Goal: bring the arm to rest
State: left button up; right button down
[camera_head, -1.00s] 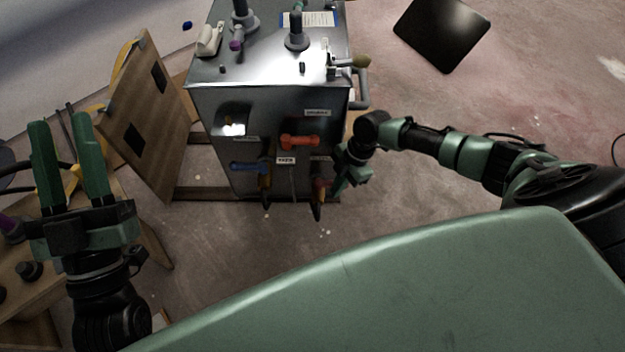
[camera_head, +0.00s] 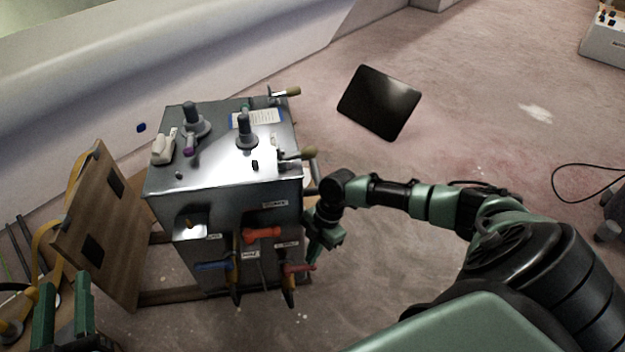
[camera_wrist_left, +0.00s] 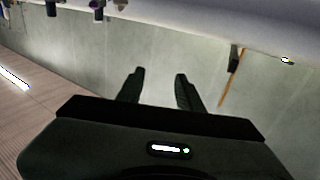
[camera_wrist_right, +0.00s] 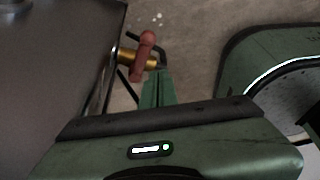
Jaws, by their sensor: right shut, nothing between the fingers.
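My right arm reaches in from the right in the head view. Its gripper (camera_head: 316,252) points down beside the right front edge of the metal cabinet (camera_head: 225,185), close to the red handle (camera_head: 298,267). In the right wrist view the fingers (camera_wrist_right: 157,88) are together with nothing between them, and the red handle (camera_wrist_right: 144,56) shows just past their tips. I cannot tell whether they touch it. My left gripper (camera_head: 64,308) is at the lower left of the head view, its fingers apart. The left wrist view shows the fingers (camera_wrist_left: 160,90) open and empty.
The cabinet front carries an orange handle (camera_head: 262,235) and a blue handle (camera_head: 212,266). A wooden panel (camera_head: 103,225) leans at its left. A black plate (camera_head: 379,102) lies behind on the floor. Open floor lies to the right, with a cable (camera_head: 585,168).

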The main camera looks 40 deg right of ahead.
pick_arm(q)
jog(key=shift+a+f+g, duration=0.1)
jog(key=shift+f+g, duration=0.2)
jog(key=shift+f, duration=0.35)
pick_arm(e)
jog(key=shift+d+r, duration=0.1)
jog(key=shift+r, duration=0.25)
